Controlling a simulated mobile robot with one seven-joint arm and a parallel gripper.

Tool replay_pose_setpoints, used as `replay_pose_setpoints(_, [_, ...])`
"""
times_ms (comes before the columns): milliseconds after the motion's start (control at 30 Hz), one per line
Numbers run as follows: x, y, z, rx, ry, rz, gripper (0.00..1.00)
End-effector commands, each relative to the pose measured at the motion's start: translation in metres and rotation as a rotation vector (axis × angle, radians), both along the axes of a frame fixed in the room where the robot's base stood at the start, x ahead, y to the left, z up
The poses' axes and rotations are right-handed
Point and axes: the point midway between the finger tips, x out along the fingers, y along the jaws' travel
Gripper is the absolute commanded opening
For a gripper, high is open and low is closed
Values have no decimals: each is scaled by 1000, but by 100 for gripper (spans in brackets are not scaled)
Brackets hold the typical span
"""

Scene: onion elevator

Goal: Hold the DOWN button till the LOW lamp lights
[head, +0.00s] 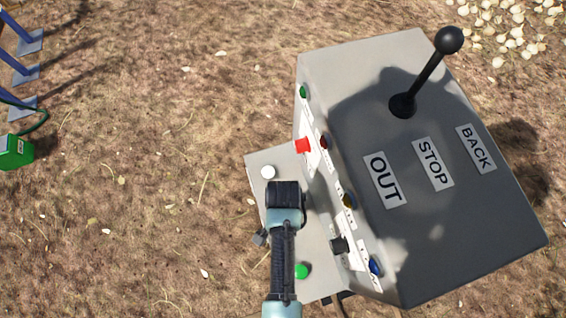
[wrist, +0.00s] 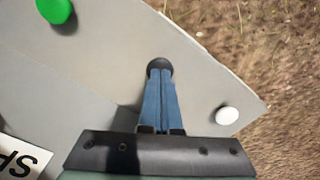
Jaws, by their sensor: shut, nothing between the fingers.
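The control box (head: 460,240) stands right of centre in the head view, with a lower grey panel (head: 262,158) at its left side. That panel carries a white button (head: 268,172) and a green button (head: 302,271). In the wrist view a black round button (wrist: 158,66) sits between the green and white ones, at the tips of my shut, empty gripper (wrist: 159,80). I cannot tell whether the tips press it. No DOWN or LOW label is readable.
A black lever (head: 425,80) rises from the box top, near the OUT, STOP and BACK labels. Onions (head: 505,25) lie at top right.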

Motion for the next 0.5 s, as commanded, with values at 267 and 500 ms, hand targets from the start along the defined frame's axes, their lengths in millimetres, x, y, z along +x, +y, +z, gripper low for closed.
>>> replay_pose_setpoints(267, [-1,0,3,1,4,0,0])
replay_pose_setpoints(500, [-1,0,37,1,2,0,0])
